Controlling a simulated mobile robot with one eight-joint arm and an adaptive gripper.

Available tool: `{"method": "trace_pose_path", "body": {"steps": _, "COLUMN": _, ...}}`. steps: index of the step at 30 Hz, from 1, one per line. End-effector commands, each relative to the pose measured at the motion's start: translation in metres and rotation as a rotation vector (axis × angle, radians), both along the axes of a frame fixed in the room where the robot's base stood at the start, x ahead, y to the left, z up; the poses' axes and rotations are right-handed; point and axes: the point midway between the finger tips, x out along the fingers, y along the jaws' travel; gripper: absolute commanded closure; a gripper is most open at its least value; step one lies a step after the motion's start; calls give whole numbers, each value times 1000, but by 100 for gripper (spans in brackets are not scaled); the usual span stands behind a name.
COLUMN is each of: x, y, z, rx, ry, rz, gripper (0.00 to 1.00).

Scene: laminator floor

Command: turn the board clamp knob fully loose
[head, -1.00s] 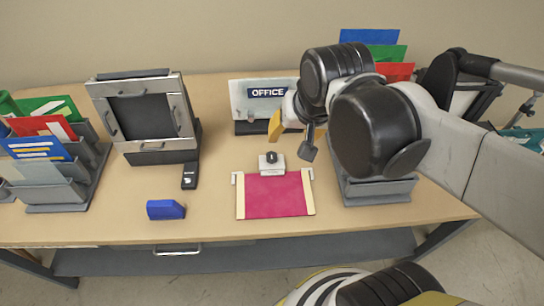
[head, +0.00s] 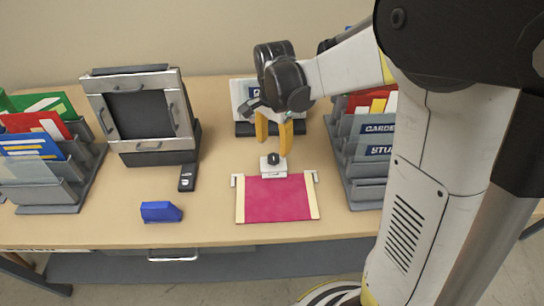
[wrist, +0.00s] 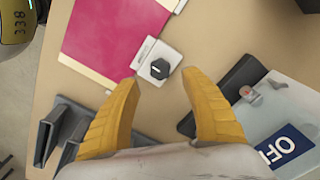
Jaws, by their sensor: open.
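The board clamp knob (head: 273,158) is a small dark knob on a light clamp block (head: 266,170) at the back edge of a board with a magenta sheet (head: 278,200). In the wrist view the black knob (wrist: 160,69) sits on its white block, just beyond my fingertips and roughly between them. My gripper (head: 273,150) has yellow fingers pointing down, just behind and above the knob. In the wrist view my gripper (wrist: 162,76) is open and empty, with a wide gap between the fingers. I see no contact with the knob.
An office sign (wrist: 284,146) on a dark base stands close behind my gripper. A grey file rack (head: 362,185) is to the right. A framed dark panel (head: 140,115), a small black device (head: 187,177) and a blue block (head: 161,211) are to the left. The table front is clear.

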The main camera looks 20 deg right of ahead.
Motion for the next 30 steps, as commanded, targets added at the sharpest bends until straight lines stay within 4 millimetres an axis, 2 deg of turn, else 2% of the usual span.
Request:
{"method": "trace_pose_path", "body": {"steps": 1, "x": 0, "y": 0, "z": -15, "rx": 0, "ry": 0, "rz": 0, "gripper": 46}}
{"method": "trace_pose_path", "body": {"steps": 3, "x": 0, "y": 0, "z": -28, "rx": 0, "ry": 0, "rz": 1, "gripper": 46}}
{"method": "trace_pose_path", "body": {"steps": 9, "x": 0, "y": 0, "z": -53, "rx": 0, "ry": -1, "rz": 1, "gripper": 46}}
{"method": "trace_pose_path", "body": {"steps": 21, "x": 0, "y": 0, "z": -59, "rx": 0, "ry": -1, "rz": 1, "gripper": 48}}
{"method": "trace_pose_path", "body": {"steps": 26, "x": 0, "y": 0, "z": -59, "rx": 0, "ry": -1, "rz": 1, "gripper": 97}}
{"method": "trace_pose_path", "body": {"steps": 27, "x": 0, "y": 0, "z": -59, "rx": 0, "ry": -1, "rz": 1, "gripper": 100}}
{"method": "trace_pose_path", "body": {"steps": 30, "x": 0, "y": 0, "z": -59, "rx": 0, "ry": -1, "rz": 2, "gripper": 100}}
